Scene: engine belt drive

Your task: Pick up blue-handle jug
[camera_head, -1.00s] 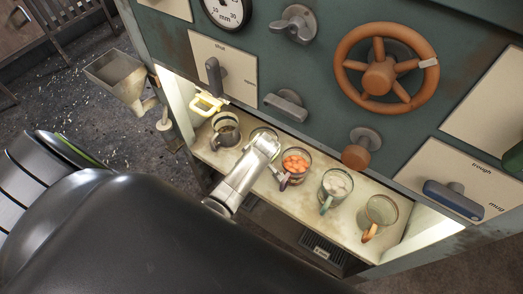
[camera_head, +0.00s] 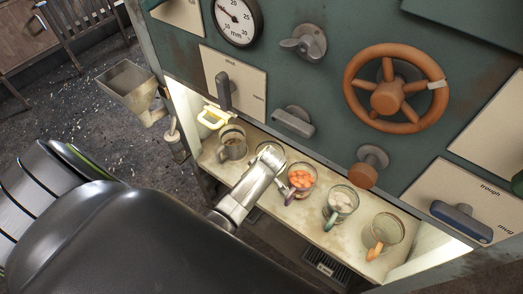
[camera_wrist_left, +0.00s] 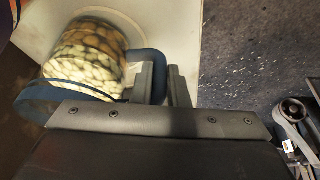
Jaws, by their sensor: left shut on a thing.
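The blue-handle jug (camera_wrist_left: 85,52) shows in the left wrist view, full of pale and brown bean-like pieces. Its blue handle (camera_wrist_left: 38,104) curves toward my left gripper (camera_wrist_left: 163,84), whose fingers are shut on it; the exact contact is partly hidden. In the head view my left gripper (camera_head: 267,160) reaches over the lit shelf (camera_head: 315,229) and mostly covers this jug, second from the left in the row. The jug looks upright at the shelf; I cannot tell whether it touches it. My right gripper is not in view.
A jug (camera_head: 233,145) stands to the left. To the right stand an orange-filled jug (camera_head: 300,178), a white-filled jug (camera_head: 341,201) and an empty-looking orange-handle jug (camera_head: 388,231).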

